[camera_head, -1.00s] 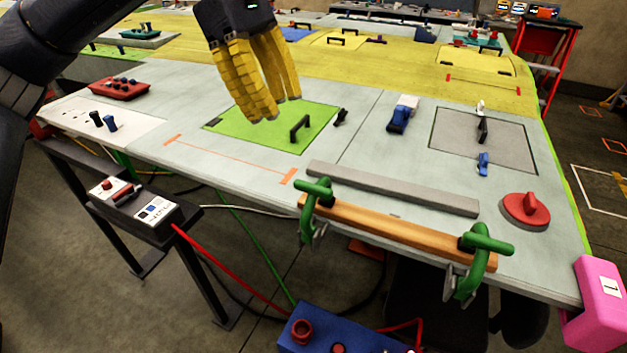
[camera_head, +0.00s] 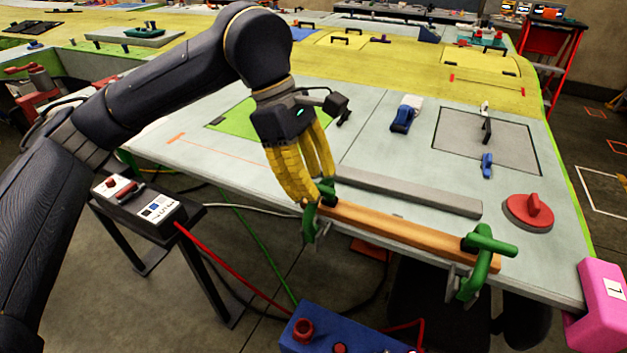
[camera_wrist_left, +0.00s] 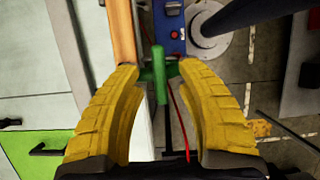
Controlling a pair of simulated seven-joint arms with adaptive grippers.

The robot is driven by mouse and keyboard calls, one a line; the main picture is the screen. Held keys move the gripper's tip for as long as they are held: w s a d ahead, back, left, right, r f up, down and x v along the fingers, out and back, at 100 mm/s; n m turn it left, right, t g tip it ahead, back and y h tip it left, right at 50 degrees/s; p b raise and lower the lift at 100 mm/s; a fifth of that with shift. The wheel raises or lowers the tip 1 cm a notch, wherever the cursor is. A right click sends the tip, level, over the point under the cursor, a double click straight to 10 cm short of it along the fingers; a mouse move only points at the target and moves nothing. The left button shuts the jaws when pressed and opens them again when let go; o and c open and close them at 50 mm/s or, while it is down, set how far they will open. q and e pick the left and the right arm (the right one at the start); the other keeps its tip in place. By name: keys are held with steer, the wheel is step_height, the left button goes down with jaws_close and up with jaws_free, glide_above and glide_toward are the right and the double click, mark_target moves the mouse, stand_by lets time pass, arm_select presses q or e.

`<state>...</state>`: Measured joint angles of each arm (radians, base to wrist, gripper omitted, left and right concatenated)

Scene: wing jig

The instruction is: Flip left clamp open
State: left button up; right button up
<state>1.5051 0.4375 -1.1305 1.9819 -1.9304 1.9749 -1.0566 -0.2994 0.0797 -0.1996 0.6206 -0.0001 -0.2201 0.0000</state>
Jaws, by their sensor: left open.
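The left clamp (camera_head: 309,222) is green and sits at the left end of a wooden bar (camera_head: 400,232) on the table's front edge. My left gripper (camera_head: 315,198) is right above it, with yellow fingers pointing down that partly hide its handle. In the left wrist view, the green clamp (camera_wrist_left: 159,74) lies between the tips of the open yellow fingers (camera_wrist_left: 162,78). I cannot tell whether a finger touches it. The right clamp (camera_head: 480,262), also green, holds the other end of the bar. My right gripper is not in view.
A grey bar (camera_head: 405,192) lies behind the wooden bar. A red disc with a handle (camera_head: 529,211) and a pink block (camera_head: 597,300) are at the right. A control box (camera_head: 138,200) stands at the left, and a blue box (camera_head: 345,330) is below the table edge.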

arm_select(q)
steer(key=shift+d+f, duration=0.1)
steer(key=shift+f, duration=0.1)
jaws_close()
stand_by(0.3)
